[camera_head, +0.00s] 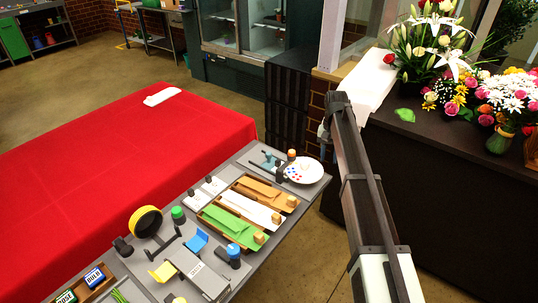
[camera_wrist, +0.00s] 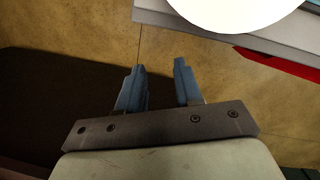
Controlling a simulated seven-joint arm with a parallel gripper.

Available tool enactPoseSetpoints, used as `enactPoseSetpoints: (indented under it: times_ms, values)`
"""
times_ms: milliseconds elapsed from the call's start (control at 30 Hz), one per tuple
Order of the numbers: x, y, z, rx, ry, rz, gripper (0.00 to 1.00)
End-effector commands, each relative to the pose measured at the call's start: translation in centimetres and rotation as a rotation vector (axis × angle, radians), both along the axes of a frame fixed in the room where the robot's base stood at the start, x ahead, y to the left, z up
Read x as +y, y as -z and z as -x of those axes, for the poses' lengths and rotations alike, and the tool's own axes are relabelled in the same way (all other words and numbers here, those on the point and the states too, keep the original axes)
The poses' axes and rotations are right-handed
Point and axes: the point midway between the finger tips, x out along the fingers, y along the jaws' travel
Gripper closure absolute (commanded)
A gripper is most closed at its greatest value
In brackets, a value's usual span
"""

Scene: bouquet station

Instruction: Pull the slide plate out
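No part is plainly marked as the slide plate, and I cannot tell which piece it is. A round white plate (camera_head: 304,172) with small coloured dots sits at the far right corner of the grey worktable (camera_head: 268,262). A white rounded surface, likely this plate, shows at the top of the wrist view (camera_wrist: 235,12). My gripper (camera_wrist: 158,88) has two blue fingers, spread apart with nothing between them. It is over the floor beside the table edge, apart from the plate. In the head view the arm's far end (camera_head: 325,133) is right of the plate; the fingers are not clear there.
Wooden trays with green, white and tan sheets (camera_head: 234,222) lie beside the plate. A yellow-and-black roll (camera_head: 146,221) and a grey labelled box (camera_head: 200,271) are nearer. A red-covered table (camera_head: 110,150) is left. A dark counter with flowers (camera_head: 455,150) is right. Floor between is clear.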

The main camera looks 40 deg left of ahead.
Motion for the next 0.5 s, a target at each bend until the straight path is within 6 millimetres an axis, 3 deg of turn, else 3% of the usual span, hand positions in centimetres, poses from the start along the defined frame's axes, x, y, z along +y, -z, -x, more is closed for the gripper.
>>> enactPoseSetpoints:
  times_ms: [33, 100, 300, 500]
  values:
    - [2.4, -2.5, 0.9, -0.023, -0.029, -0.017, 0.65]
    - [5.0, -5.5, 2.4, -0.051, -0.065, -0.039, 0.65]
    - [12.0, -12.7, 8.1, -0.113, -0.170, -0.097, 0.65]
    - [15.8, -14.7, 12.4, -0.128, -0.238, -0.117, 0.65]
